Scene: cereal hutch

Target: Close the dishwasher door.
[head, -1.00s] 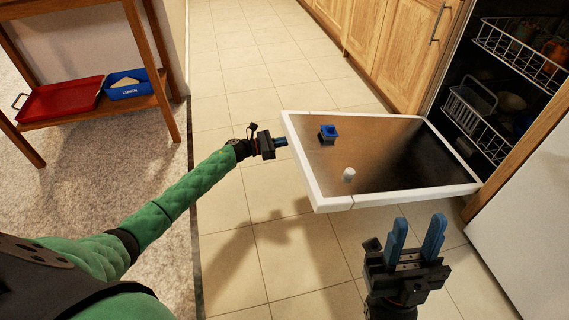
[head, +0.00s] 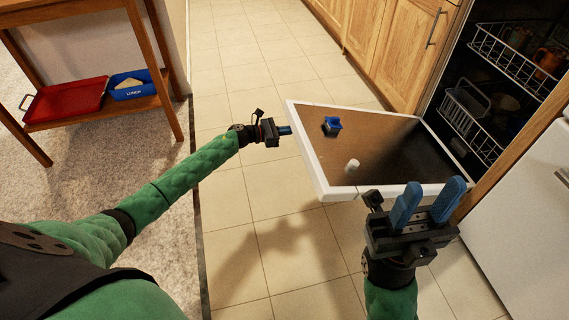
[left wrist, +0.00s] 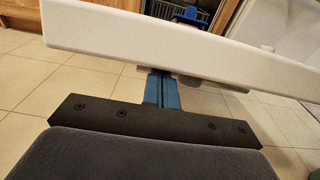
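The dishwasher door (head: 385,150) hangs open, dark metal inside with a white rim, its free edge tilted a little upward. In the left wrist view its white edge (left wrist: 170,42) crosses just beyond the fingers. My left gripper (head: 286,130) is beside the door's free edge; its blue fingers (left wrist: 162,88) are together and empty, and their tips meet or pass under the edge; contact is unclear. My right gripper (head: 428,200) has its two blue fingers apart and empty, overlapping the door's near side in the picture. The dishwasher's racks (head: 515,60) show inside.
A blue block-like item (head: 332,125) and a small white cylinder (head: 352,165) sit on the door's inner face. Wooden cabinets (head: 410,45) stand behind. Tiled floor is clear.

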